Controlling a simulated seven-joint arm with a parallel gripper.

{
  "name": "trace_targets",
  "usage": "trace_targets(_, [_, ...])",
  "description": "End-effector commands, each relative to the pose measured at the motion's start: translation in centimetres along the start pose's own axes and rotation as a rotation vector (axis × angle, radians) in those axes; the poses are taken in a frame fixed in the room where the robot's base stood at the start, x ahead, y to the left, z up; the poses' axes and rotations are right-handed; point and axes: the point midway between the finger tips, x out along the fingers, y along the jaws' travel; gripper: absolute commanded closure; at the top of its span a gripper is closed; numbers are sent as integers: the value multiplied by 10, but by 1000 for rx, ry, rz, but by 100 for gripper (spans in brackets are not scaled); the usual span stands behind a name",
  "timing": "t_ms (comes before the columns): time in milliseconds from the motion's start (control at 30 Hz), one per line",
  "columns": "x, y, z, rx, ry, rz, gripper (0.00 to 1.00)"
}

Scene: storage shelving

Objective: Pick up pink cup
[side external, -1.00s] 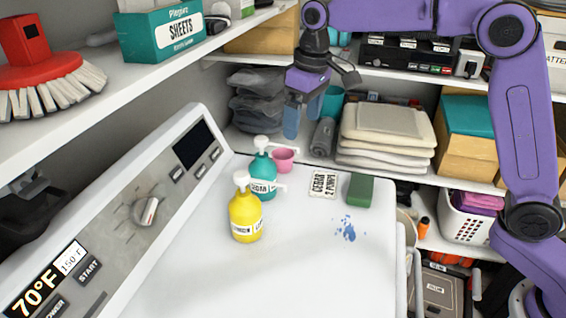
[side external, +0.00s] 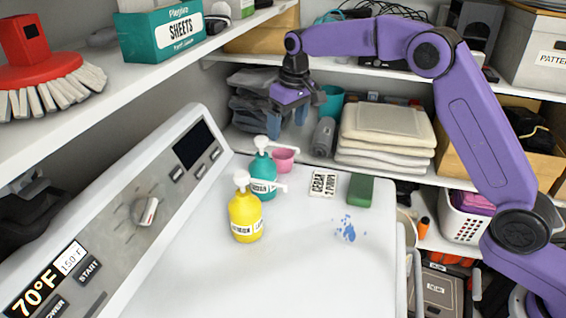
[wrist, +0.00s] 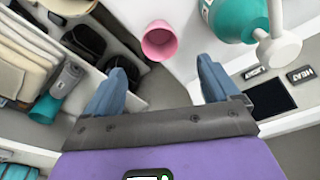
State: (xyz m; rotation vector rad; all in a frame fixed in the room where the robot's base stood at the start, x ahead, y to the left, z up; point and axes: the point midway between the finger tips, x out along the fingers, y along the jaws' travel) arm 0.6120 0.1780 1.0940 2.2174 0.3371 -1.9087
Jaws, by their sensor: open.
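The pink cup (side external: 284,158) stands upright on the white machine top, at its back edge just behind the teal pump bottle (side external: 262,172). In the wrist view the cup (wrist: 159,41) shows its open mouth, beyond and between the two fingertips. My gripper (side external: 287,113) is above and behind the cup in the side view, with blue fingers pointing down. In the wrist view my gripper (wrist: 160,78) has its fingers spread wide with nothing between them. The teal bottle (wrist: 236,18) is right of the cup there.
A yellow pump bottle (side external: 245,215) stands in front of the teal one. A label card (side external: 323,184) and a green sponge (side external: 360,190) lie to the right. Folded towels (side external: 385,135) and a grey roll (side external: 323,137) sit on the shelf behind. The machine's front top is clear.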

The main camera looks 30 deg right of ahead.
Motion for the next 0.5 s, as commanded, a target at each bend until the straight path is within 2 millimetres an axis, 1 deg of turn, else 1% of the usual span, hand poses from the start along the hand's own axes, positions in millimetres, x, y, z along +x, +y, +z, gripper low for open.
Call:
trace_targets(33, [10, 0, 1, 0, -5, 0, 11])
trace_targets(200, [37, 0, 0, 0, -3, 0, 11])
trace_targets(500, [58, 0, 1, 0, -2, 0, 11])
